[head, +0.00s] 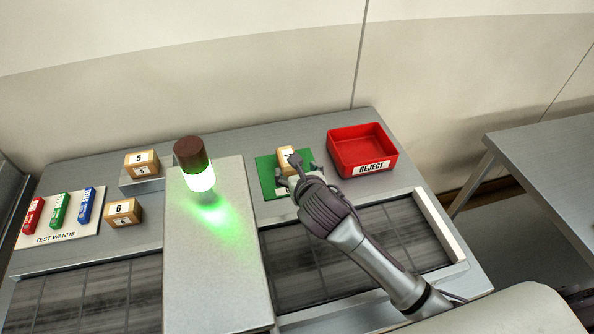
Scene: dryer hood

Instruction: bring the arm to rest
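My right arm comes in from the lower right, and its gripper (290,171) is over the green mat (267,178). The gripper is at a small tan box (286,154) with a white label on the mat. The wrist and fingers cover part of the box and mat. I cannot tell whether the fingers are closed on the box or only beside it. My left gripper is not in view.
A red REJECT bin (362,150) stands right of the mat. A grey hood (212,270) carries a lamp lit green (200,180). Boxes 5 (141,163) and 6 (123,211) and a test-wand board (75,228) are left. Dark conveyor belt (350,255) lies in front.

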